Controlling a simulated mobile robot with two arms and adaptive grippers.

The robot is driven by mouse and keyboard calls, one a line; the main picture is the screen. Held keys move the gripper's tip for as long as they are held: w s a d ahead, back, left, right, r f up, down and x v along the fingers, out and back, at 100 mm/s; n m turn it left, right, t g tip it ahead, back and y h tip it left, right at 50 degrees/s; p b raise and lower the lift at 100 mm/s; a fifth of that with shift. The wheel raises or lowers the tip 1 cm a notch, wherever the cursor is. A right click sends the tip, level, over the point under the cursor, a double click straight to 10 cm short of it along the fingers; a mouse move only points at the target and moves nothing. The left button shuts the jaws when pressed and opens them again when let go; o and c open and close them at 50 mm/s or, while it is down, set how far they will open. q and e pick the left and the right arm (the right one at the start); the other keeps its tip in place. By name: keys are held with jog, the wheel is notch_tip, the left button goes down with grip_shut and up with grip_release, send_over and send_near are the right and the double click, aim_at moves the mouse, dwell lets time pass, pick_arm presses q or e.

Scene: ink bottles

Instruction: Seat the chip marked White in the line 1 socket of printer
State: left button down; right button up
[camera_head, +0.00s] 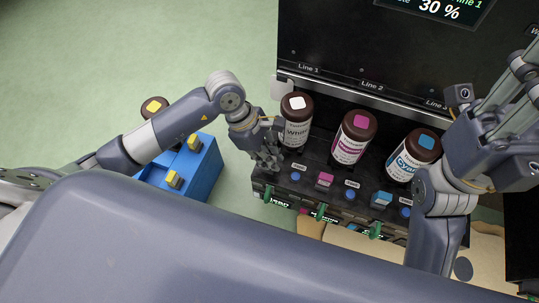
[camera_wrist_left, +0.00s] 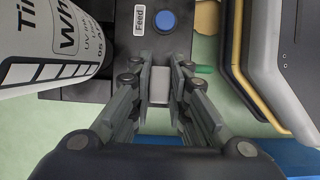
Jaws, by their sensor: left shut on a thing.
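My left gripper (camera_head: 268,162) is at the left end of the printer's front ledge, in front of that bottle. In the left wrist view its fingers (camera_wrist_left: 159,85) are shut on a small whitish chip (camera_wrist_left: 159,92). The line 1 socket is hidden by the gripper, so I cannot tell whether the chip touches it. A round blue Feed button (camera_wrist_left: 165,22) lies just beyond the fingers. My right gripper (camera_head: 508,90) is raised at the right edge, partly cut off.
A blue box (camera_head: 207,165) with yellow blocks and a yellow-marked brown cap (camera_head: 154,107) are at left.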

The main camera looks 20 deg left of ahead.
pick_arm(q)
jog(key=c, duration=1.4)
grip_release()
jog(key=shift+c, duration=0.2)
